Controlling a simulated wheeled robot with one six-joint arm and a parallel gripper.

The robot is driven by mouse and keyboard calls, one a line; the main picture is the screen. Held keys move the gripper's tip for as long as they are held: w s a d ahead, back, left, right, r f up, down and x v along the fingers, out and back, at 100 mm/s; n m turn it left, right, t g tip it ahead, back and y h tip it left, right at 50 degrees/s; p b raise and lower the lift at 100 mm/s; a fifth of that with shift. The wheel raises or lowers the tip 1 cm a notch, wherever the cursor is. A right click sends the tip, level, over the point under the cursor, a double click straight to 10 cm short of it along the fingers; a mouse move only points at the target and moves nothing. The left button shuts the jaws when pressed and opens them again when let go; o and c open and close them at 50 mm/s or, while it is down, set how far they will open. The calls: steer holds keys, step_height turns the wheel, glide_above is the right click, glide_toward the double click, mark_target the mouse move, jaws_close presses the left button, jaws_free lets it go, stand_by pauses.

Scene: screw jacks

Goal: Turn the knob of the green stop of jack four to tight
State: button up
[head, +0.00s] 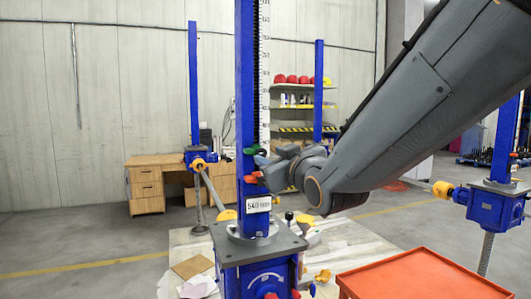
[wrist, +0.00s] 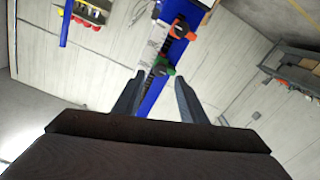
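The nearest jack has a tall blue column (head: 246,90) with a scale strip along its side. A green stop (head: 254,151) sits on this column, just above a red stop (head: 250,179). My gripper (head: 262,164) reaches in from the right beside the stops. In the wrist view, its two dark fingers (wrist: 159,76) are apart. The green stop (wrist: 163,69) shows between and just beyond the fingertips; I cannot tell whether they touch its knob. The red stop (wrist: 180,28) shows farther up the column. The knob's tightness cannot be seen.
A white label (head: 258,205) is low on the column, its text partly unreadable. An orange-red tray (head: 425,277) stands at front right. Other blue jacks stand behind left (head: 193,85) and at right (head: 497,205). A wooden desk (head: 146,188) and shelves with red helmets are at the back.

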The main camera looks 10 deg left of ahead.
mark_target(263, 153)
steer(key=shift+p+x, duration=0.6)
steer(key=shift+x, duration=1.7)
steer(key=shift+d, duration=0.1)
jaws_close()
